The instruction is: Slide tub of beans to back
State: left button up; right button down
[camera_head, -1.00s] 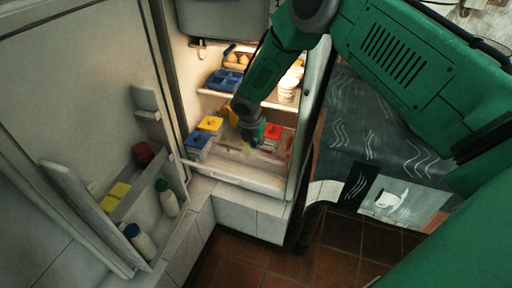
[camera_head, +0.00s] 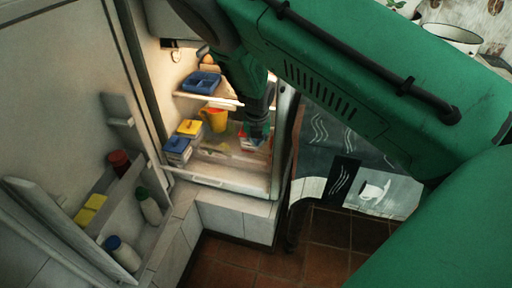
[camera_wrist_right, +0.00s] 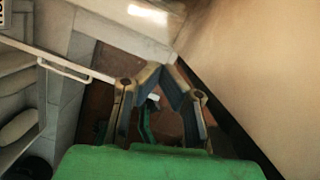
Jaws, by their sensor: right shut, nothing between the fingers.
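Several lidded tubs stand low in the open fridge: a yellow-lidded tub (camera_head: 190,128), a blue-lidded tub (camera_head: 177,148) and a red-lidded tub (camera_head: 246,140). I cannot tell which one holds beans. My right gripper (camera_head: 257,139) reaches down into the fridge at the red-lidded tub and partly hides it. I cannot tell whether they touch. In the wrist view my right gripper (camera_wrist_right: 163,72) is shut with nothing between its fingers, and no tub shows clearly. My left gripper is not in view.
A blue divided tray (camera_head: 201,82) sits on the upper shelf. A yellow-orange mug (camera_head: 215,118) stands behind the tubs. The open door (camera_head: 60,80) with bottles is at left. The fridge's right wall is close beside my gripper. My arm hides much of the upper shelf.

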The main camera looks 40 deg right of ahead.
aim_at(257, 154)
jog(key=b+x, duration=0.1)
jog(key=x, duration=0.2)
jog(key=b+x, duration=0.1)
jog(key=x, duration=0.2)
jog(key=b+x, duration=0.1)
jog(key=x, duration=0.3)
jog(key=shift+a+b, duration=0.4)
jog(key=w+d, duration=0.1)
jog(key=w+d+b, duration=0.1)
jog(key=shift+w+d, duration=0.5)
jog(key=shift+d, duration=0.05)
jog(key=shift+a+r, duration=0.1)
jog(key=shift+r, duration=0.05)
jog(key=shift+w+d, duration=0.7)
jog(key=shift+w, duration=0.15)
